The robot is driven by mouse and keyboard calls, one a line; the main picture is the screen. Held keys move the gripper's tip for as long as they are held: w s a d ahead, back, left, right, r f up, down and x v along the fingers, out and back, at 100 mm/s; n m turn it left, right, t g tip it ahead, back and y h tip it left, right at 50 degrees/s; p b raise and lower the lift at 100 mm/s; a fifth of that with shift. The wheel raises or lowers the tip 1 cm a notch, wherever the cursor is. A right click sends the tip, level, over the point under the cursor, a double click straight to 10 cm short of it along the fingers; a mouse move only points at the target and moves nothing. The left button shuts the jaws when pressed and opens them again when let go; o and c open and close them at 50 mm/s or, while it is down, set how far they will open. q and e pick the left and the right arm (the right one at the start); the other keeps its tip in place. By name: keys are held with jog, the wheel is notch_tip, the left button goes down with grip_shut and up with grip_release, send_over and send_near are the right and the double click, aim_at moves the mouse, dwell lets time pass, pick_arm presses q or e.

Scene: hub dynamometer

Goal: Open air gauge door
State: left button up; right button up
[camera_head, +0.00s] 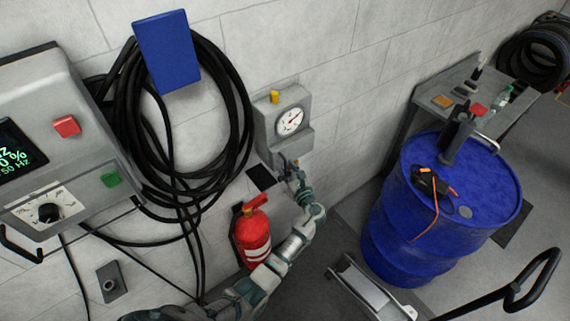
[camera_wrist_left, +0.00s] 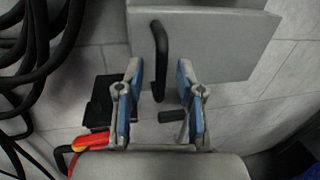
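The grey air gauge box (camera_head: 270,117) is on the wall in the head view, with a round white dial (camera_head: 290,121) and a yellow knob (camera_head: 274,97). Its grey panel (camera_wrist_left: 225,45) fills the upper part of the left wrist view. A black bar handle (camera_wrist_left: 159,45) shows against that panel's left part. My left gripper (camera_head: 292,167) is just below the box. In the left wrist view its two blue-padded fingers (camera_wrist_left: 160,72) are apart, with the handle in the gap between them. I cannot tell whether either finger touches it. My right gripper is not in view.
A red fire extinguisher (camera_head: 253,235) stands below the box, close to my left arm. Black hoses (camera_head: 130,110) hang at left beside a control panel (camera_head: 45,130). A blue drum (camera_head: 395,225) and a grey table (camera_head: 440,97) are at right.

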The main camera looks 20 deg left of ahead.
pick_arm(q)
jog(key=shift+w+a, duration=0.45)
jog(key=shift+w, duration=0.25)
jog(key=c, duration=0.5)
grip_shut()
